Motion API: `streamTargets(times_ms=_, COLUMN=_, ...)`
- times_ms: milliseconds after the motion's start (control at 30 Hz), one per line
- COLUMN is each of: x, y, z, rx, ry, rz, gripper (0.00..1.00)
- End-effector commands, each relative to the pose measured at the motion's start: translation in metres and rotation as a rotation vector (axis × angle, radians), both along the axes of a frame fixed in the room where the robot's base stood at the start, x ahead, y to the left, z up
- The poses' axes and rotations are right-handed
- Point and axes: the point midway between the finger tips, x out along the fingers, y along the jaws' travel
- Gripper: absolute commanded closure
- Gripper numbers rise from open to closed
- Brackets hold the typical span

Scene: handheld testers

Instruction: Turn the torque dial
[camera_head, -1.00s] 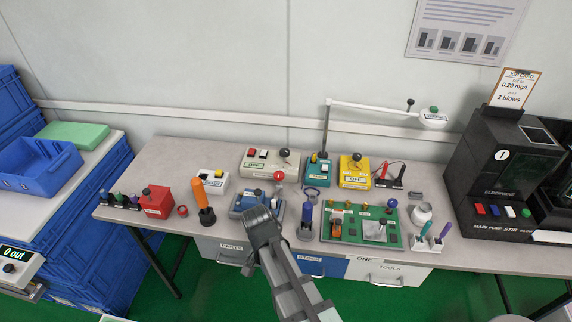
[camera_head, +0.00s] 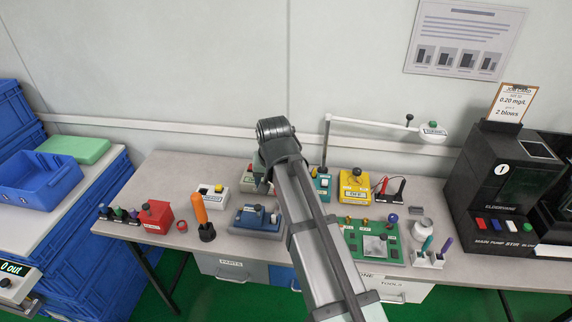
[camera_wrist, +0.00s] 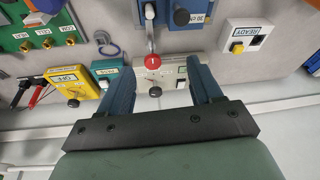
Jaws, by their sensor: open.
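No label reading "torque" is legible, so I cannot tell which knob is the torque dial. In the wrist view, my gripper (camera_wrist: 160,68) is open and empty above the bench. A grey box (camera_wrist: 170,76) with a black knob (camera_wrist: 155,92) shows between and beyond its fingers. A red ball knob (camera_wrist: 152,62) on a metal stem also lies between them, apart from both. A blue device (camera_wrist: 190,10) with a black knob (camera_wrist: 181,17) is above. In the head view, my arm hides most of the grey box (camera_head: 248,183); the blue device (camera_head: 257,218) stands in front.
A yellow box (camera_head: 354,190) with a black knob and a teal box (camera_head: 323,184) stand right of my arm. A lamp arm (camera_head: 370,124) reaches above them. A green board (camera_head: 395,255), an orange-handled tool (camera_head: 200,210) and a red box (camera_head: 156,214) stand along the bench.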

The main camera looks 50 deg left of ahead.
Motion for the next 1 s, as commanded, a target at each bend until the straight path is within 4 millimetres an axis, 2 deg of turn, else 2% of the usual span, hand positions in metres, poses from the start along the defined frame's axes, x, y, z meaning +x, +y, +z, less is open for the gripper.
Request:
streamTargets(times_ms=33, x=0.022, y=0.019, z=0.007, rx=0.013, ry=-0.007, rz=0.056, gripper=0.35)
streamTargets(times_ms=200, x=0.080, y=0.054, z=0.020, rx=0.045, ry=-0.046, rz=0.271, gripper=0.35)
streamTargets(times_ms=300, x=0.106, y=0.067, z=0.024, rx=0.062, ry=-0.069, rz=0.370, gripper=0.35)
streamTargets(times_ms=400, x=0.124, y=0.075, z=0.026, rx=0.074, ry=-0.087, rz=0.440, gripper=0.35)
streamTargets(times_ms=500, x=0.134, y=0.079, z=0.027, rx=0.080, ry=-0.098, rz=0.479, gripper=0.35)
streamTargets(times_ms=667, x=0.137, y=0.082, z=0.020, rx=0.082, ry=-0.103, rz=0.498, gripper=0.35)
streamTargets(times_ms=1000, x=0.139, y=0.102, z=-0.029, rx=0.080, ry=-0.102, rz=0.496, gripper=0.35)
